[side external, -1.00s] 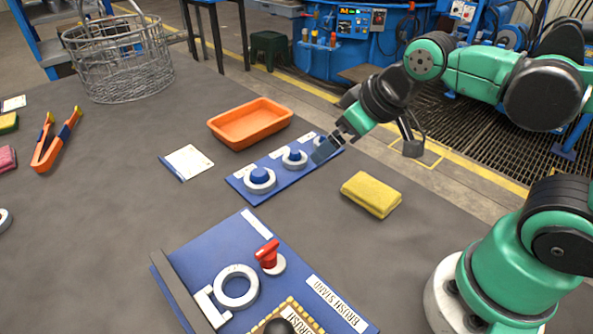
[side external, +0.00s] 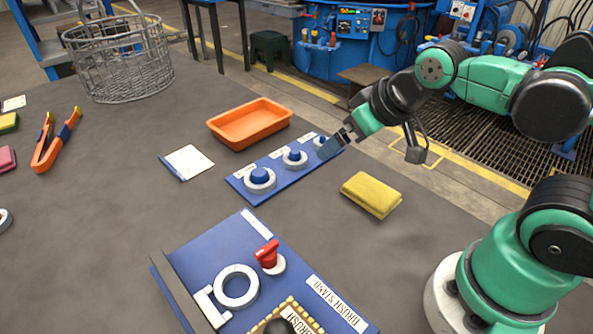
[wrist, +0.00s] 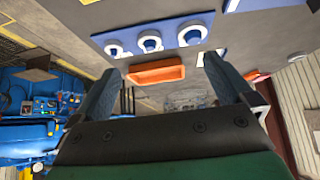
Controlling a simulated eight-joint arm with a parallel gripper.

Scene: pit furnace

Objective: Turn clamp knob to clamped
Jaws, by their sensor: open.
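The red clamp knob (side external: 267,254) stands on a white round base on the blue brush stand board (side external: 204,262) at the front of the table, in the side view. A white ring clamp (side external: 236,287) lies beside it on the board. My gripper (side external: 330,148) is open and empty, above the far end of the blue panel (side external: 248,190) with white rings and blue plugs, well away from the red knob. In the wrist view the two fingers of my gripper (wrist: 155,85) are spread apart with nothing between them. The red knob is not clearly visible there.
An orange tray (side external: 250,123) stands behind the blue panel. A yellow sponge (side external: 371,195) lies to its right, between panel and my base. A white card (side external: 187,162), orange tongs (side external: 56,140) and a wire basket (side external: 118,58) are to the left. Bare table lies between panel and board.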

